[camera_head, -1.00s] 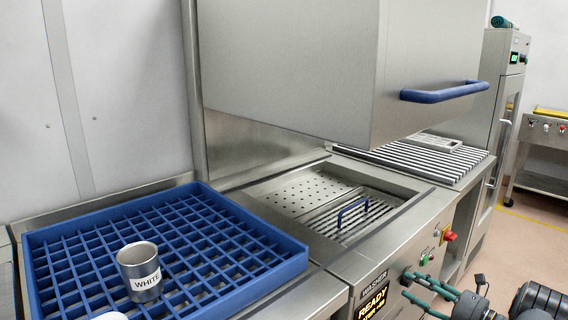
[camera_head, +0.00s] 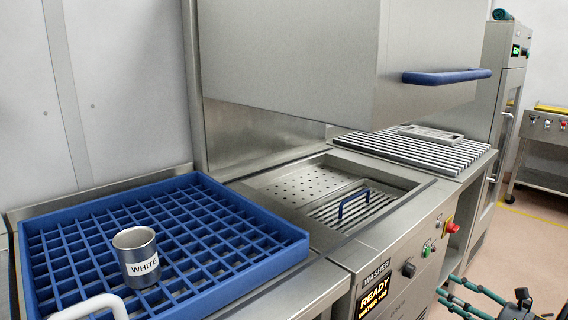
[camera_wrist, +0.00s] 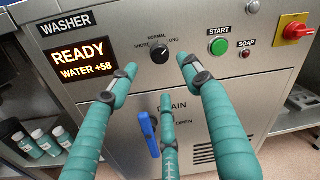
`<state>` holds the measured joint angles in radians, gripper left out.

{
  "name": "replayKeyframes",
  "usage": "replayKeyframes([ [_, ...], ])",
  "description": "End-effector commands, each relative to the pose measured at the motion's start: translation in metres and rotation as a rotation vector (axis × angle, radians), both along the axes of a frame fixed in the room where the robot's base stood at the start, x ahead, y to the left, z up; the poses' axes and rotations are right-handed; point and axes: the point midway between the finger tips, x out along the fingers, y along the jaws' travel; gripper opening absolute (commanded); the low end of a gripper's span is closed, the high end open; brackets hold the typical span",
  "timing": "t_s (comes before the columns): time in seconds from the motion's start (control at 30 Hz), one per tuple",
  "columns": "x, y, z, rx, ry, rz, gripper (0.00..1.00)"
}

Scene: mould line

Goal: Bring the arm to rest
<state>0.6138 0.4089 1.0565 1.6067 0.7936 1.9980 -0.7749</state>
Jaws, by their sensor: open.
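My gripper (camera_wrist: 158,85) shows in the wrist view with its teal fingers spread apart and nothing between them. It faces the front panel of the washer (camera_wrist: 222,85), near the dial (camera_wrist: 159,51). Whether a fingertip touches the panel I cannot tell. In the head view my gripper (camera_head: 470,297) shows only in part at the lower right edge, in front of the washer. The washer's display reads READY, WATER +58.
The blue rack (camera_head: 296,243) holds a metal cup labelled WHITE (camera_head: 136,257). The washer hood (camera_head: 290,60) with its blue handle (camera_head: 447,76) is raised. A blue drain lever (camera_wrist: 148,132) sticks out below the dial. Bottles (camera_wrist: 45,143) stand on a low shelf. Floor at right is clear.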

Motion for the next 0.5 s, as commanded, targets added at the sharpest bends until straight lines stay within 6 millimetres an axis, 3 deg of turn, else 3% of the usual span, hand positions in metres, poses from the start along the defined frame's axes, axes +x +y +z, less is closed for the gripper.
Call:
replayKeyframes([
  [0.5, -0.0044, -0.0022, 0.0006, -0.002, 0.0, 0.004, 0.49],
])
